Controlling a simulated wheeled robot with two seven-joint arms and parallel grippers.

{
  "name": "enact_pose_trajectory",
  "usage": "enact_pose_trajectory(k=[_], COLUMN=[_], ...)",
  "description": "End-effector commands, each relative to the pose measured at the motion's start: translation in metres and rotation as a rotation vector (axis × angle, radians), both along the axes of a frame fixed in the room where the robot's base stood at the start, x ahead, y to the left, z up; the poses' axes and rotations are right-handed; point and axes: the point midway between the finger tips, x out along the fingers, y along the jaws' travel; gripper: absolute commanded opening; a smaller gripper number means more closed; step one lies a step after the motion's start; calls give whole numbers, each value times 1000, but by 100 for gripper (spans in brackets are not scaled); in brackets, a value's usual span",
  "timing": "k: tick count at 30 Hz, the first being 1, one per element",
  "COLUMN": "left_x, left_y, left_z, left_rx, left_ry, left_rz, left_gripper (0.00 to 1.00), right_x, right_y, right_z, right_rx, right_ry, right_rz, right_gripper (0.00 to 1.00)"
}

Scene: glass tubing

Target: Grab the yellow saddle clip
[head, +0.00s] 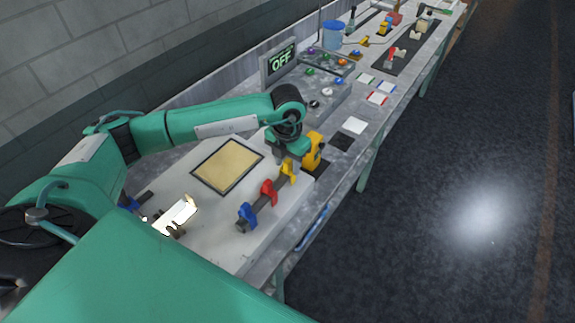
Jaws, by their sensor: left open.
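The yellow saddle clip (289,172) sits at the far right end of a short dark rail (254,206), in line with a red clip (269,192) and a blue clip (245,216). My left gripper (283,159) points down just above and behind the yellow clip. Its jaws are open; I cannot tell whether they touch the clip, as the fingertips are small and dark. My right gripper is not in view.
A larger yellow object (313,151) stands close to the right of the gripper. A framed tan panel (227,166) lies left of the rail. A bright metal piece (176,215) is at the lower left.

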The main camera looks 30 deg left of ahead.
Motion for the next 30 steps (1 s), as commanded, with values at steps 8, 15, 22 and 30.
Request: enact_pose_trajectory(k=[8,15,22,30], left_x=[0,0,0,1], left_y=[0,0,0,0], left_z=[-1,-1,0,21], left_rx=[0,0,0,1], left_ry=[0,0,0,-3], left_rz=[0,0,0,0], left_gripper=[28,0,0,0], right_x=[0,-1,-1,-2], right_y=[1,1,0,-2], right_z=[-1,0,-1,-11], right_rx=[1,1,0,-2], right_ry=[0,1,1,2], right_rz=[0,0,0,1], right_gripper=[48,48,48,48])
